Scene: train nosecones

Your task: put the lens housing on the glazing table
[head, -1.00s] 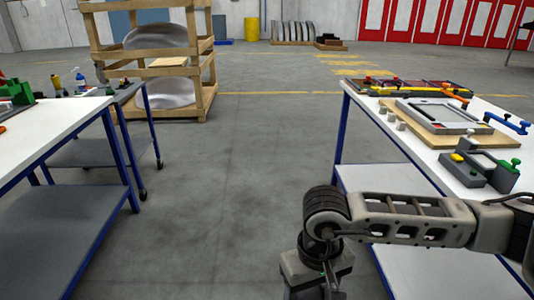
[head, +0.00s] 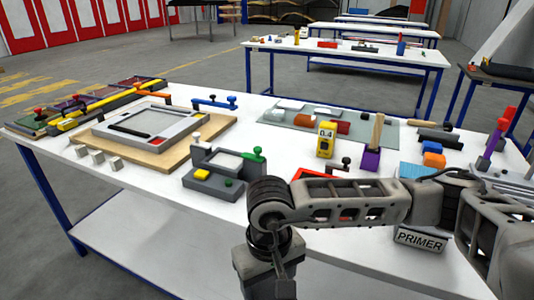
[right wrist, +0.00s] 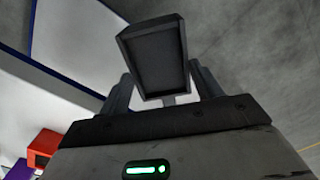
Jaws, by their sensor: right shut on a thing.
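In the right wrist view, my right gripper (right wrist: 163,88) is shut on a dark rectangular, open-faced box, the lens housing (right wrist: 160,58). Its hollow face is toward the camera, and a finger shows on either side of it. In the head view my right arm hangs in front of the white-topped table, which I take for the glazing table (head: 160,184); the fingertips and the housing are below the picture. The table has blue legs and a lower shelf. My left gripper is out of view.
On the table are a wooden board with a grey frame (head: 150,128), a grey fixture with a green knob (head: 222,172), a yellow 0.4 block (head: 326,140), a PRIMER box (head: 420,240) and several coloured tools. Small grey blocks (head: 97,157) stand near the left front edge. More tables stand behind.

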